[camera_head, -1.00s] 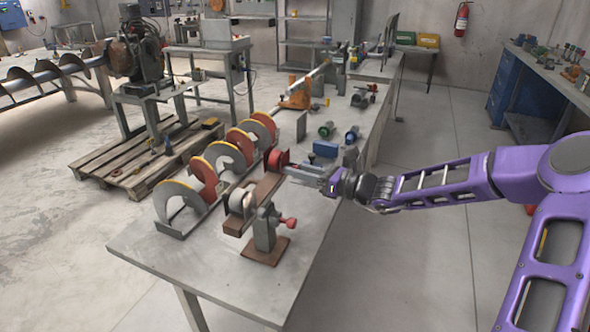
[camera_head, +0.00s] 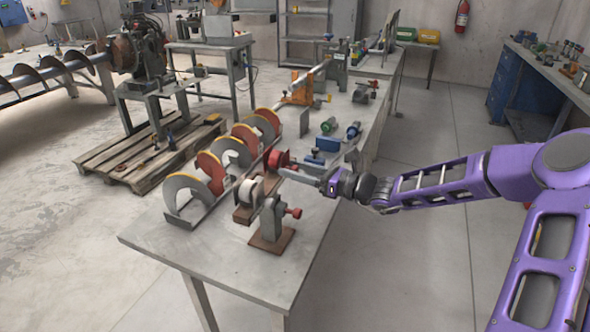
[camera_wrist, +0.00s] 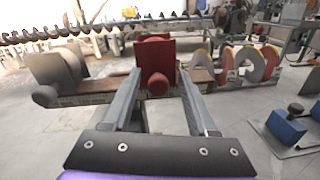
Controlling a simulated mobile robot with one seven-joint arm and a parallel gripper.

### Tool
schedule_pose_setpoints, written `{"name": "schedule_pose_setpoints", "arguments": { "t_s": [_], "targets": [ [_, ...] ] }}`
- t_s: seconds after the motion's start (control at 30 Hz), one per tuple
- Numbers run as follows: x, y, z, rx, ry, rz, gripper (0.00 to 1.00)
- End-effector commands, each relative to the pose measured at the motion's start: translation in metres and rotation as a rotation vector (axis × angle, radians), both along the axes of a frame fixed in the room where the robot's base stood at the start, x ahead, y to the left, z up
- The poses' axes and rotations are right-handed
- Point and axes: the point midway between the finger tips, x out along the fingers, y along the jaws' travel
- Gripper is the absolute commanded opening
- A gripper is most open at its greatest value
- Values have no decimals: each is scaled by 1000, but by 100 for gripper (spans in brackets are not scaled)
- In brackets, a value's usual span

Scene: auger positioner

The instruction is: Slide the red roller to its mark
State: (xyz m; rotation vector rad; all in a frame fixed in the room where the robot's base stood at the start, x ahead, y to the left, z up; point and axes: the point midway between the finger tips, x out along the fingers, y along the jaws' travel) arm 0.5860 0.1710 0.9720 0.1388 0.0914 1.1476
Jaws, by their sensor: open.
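In the wrist view my gripper (camera_wrist: 161,72) is open, one long finger on each side of the red knob. I cannot tell whether either finger touches it. A pale roller (camera_head: 250,190) stands on the same rail, nearer the front; it shows at left in the wrist view (camera_wrist: 60,70). I cannot make out the mark.
A clamp stand with a red knob (camera_head: 270,226) is at the rail's front end. Grey and red auger flights (camera_head: 185,188) stand to the left. A blue block (camera_head: 327,145) and an orange fixture (camera_head: 298,92) are farther back.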

Motion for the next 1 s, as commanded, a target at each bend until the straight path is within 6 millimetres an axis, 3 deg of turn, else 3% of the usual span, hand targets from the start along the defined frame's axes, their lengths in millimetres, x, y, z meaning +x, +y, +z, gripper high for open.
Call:
{"name": "schedule_pose_setpoints", "arguments": {
  "t_s": [0.27, 0.43, 1.0],
  "targets": [
    [0, -1, 1, 1, 0, 1, 59],
    [-6, -16, 1, 0, 1, -3, 59],
    [-59, -134, 1, 0, 0, -3, 59]
  ]
}}
